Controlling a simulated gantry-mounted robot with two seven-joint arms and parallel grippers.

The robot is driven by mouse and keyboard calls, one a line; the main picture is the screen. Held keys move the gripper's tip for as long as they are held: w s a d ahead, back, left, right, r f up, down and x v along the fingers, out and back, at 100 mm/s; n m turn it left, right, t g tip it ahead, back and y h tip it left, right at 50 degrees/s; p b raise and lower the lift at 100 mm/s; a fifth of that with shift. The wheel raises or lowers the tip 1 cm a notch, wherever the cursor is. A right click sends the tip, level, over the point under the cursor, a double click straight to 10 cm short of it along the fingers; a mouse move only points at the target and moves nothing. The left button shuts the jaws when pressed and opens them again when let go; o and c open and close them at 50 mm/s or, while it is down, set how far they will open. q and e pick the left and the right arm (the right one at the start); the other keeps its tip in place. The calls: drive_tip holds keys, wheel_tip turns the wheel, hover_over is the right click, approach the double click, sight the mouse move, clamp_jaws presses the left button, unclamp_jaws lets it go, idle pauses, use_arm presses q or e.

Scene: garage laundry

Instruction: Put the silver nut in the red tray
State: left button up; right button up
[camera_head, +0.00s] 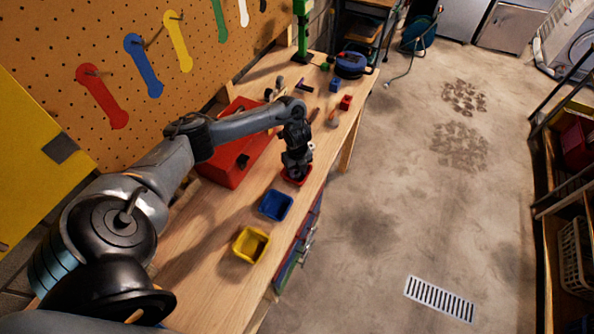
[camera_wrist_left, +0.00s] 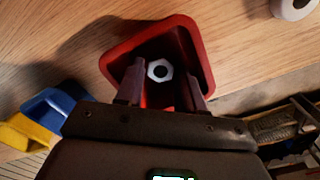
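The red tray (camera_head: 304,179) sits on the wooden workbench, in line with the blue and yellow trays; my left gripper hides much of it in the head view. In the left wrist view the red tray (camera_wrist_left: 199,38) fills the upper middle. The silver nut (camera_wrist_left: 151,72) shows inside the red tray, its hole facing the camera. My left gripper (camera_head: 296,172) is low over the tray. In the left wrist view its fingers (camera_wrist_left: 164,80) are apart on either side of the nut, with gaps between them and it. My right gripper is not in view.
The blue tray (camera_head: 275,205) and yellow tray (camera_head: 251,244) stand on the near bench. A red toolbox (camera_head: 229,165) is behind my left arm, by the pegboard. Small parts and tools lie farther along. A pale ring-shaped object (camera_wrist_left: 292,6) is near the red tray.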

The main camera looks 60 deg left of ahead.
sight(297, 174)
use_arm(q)
drive_tip(key=shift+r, duration=0.15)
wheel_tip(297, 174, up, 12)
drive_tip(key=f+p, duration=0.1)
drive_tip(key=p, duration=0.4)
drive_tip(key=w+d+f+n+t+h, duration=0.1)
drive_tip(key=d+f+t, duration=0.2)
drive_tip(key=d, duration=1.4)
drive_tip(key=d+f+t+h, duration=0.2)
drive_tip(key=d+f, duration=0.1)
drive_tip(key=d, duration=1.3)
drive_tip(key=s+d+r+n+t+y, duration=0.1)
drive_tip(key=s+d+r+n+t, duration=0.15)
drive_tip(key=s+r+n, duration=0.45)
drive_tip(key=s+a+r+n+g+y, duration=0.1)
drive_tip(key=s+a+n+g, duration=0.3)
drive_tip(key=s, duration=0.7)
drive_tip(key=a+n, duration=0.2)
drive_tip(key=n, duration=0.2)
drive_tip(key=shift+r+n+y, duration=0.15)
drive_tip(key=shift+n+y, duration=0.25)
drive_tip(key=shift+w, duration=0.1)
